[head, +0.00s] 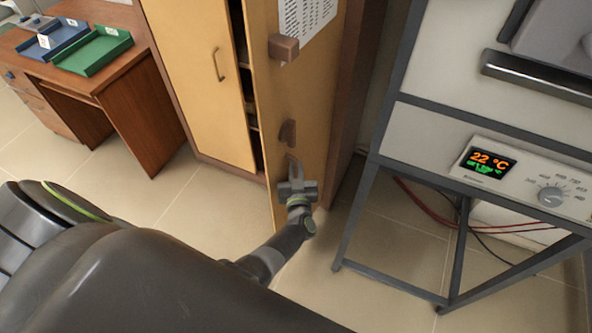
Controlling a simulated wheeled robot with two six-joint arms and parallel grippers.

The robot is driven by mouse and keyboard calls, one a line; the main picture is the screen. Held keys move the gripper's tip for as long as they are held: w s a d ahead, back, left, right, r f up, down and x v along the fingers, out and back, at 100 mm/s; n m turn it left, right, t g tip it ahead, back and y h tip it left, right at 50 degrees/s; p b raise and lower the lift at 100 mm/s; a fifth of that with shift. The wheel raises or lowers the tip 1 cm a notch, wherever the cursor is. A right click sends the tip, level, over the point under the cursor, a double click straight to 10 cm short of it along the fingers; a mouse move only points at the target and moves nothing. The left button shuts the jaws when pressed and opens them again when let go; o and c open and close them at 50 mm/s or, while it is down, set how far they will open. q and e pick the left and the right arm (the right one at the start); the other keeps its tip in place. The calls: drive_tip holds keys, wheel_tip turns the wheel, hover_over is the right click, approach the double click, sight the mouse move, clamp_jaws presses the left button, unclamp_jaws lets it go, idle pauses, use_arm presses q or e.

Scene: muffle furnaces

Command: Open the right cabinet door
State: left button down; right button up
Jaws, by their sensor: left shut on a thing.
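The cabinet's right door (291,95) is tan and stands ajar, with a dark gap along its left edge. A brown block (284,48) and a small brown handle-like fitting (288,132) are on its face. My left gripper (293,168) is at the lower part of this door, just below the fitting. It is shut on what looks like the door's handle, which its fingers mostly hide. The left door (205,75) is closed and has a thin curved handle (217,65). My right gripper is not in view.
A grey metal stand (381,135) with a furnace control panel (530,178) is at the right. Red and dark cables (435,212) run beneath it. A brown desk (120,80) with blue and green trays is at the left. Tiled floor is clear before the cabinet.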

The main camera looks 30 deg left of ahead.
use_arm(q)
drive_tip(key=shift+w+d+r, duration=0.15)
drive_tip(key=shift+d, duration=0.25)
drive_tip(key=c, duration=1.8)
unclamp_jaws()
